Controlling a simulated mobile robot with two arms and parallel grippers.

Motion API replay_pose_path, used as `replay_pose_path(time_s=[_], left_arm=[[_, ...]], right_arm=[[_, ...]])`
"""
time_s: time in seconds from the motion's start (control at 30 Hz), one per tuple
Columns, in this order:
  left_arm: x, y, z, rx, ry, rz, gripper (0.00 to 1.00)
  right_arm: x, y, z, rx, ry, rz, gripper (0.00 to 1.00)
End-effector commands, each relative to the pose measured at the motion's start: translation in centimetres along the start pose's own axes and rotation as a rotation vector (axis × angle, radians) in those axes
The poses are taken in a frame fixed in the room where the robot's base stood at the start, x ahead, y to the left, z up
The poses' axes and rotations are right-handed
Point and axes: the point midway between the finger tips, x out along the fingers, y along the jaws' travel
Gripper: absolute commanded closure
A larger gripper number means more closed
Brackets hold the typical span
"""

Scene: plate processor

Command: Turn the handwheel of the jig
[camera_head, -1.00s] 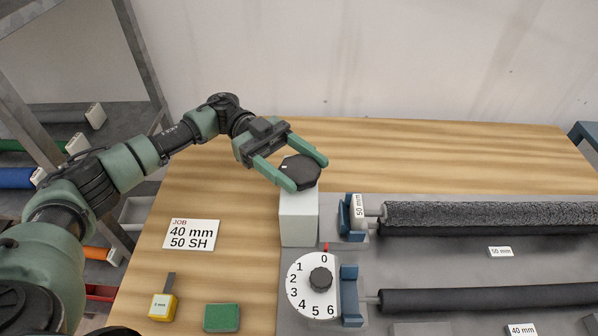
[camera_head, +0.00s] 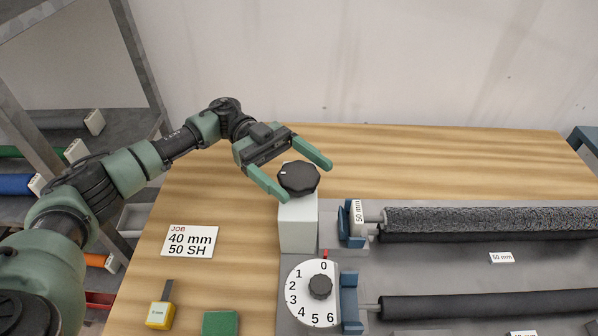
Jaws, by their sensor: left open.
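The jig's handwheel (camera_head: 299,180) is a black lobed knob with a small white mark at its left. It sits on top of a light grey block (camera_head: 298,226) at the left end of the jig base (camera_head: 440,274). My left gripper (camera_head: 306,181) is open, with one green finger at the left of the handwheel and the other at its upper right. A gap shows between wheel and fingers; their exact height against the wheel is hard to tell. A white dial (camera_head: 299,300) numbered 0 to 6 with a black knob (camera_head: 320,287) and red pointer lies in front. My right gripper is not in view.
Two dark rollers (camera_head: 490,219) (camera_head: 490,305) lie in blue holders to the right. A job card (camera_head: 190,241) reads 40 mm, 50 SH. A yellow block (camera_head: 160,315) and a green pad (camera_head: 220,324) lie at the front left. The back of the wooden table is clear.

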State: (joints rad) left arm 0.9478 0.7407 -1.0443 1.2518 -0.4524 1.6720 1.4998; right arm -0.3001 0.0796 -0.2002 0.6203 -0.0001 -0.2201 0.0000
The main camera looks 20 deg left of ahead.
Motion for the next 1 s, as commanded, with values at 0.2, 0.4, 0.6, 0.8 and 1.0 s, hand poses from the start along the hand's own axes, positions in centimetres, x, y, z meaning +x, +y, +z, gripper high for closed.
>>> replay_pose_path(time_s=[0.2,0.4,0.6,0.8,1.0], left_arm=[[-2.8,-0.1,0.3,0.001,-0.001,-0.005,0.15],[-6.1,-0.2,0.2,0.001,-0.001,-0.004,0.15],[-7.5,-0.1,0.1,0.001,0.0,0.0,0.15],[-7.7,-0.1,0.0,0.001,0.0,0.001,0.15],[-7.7,-0.1,0.0,0.001,0.0,0.0,0.15]], right_arm=[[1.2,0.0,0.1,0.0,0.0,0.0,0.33],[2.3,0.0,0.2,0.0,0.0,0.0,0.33],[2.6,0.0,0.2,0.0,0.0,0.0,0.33],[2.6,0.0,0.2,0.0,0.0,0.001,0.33],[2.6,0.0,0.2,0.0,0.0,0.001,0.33]])
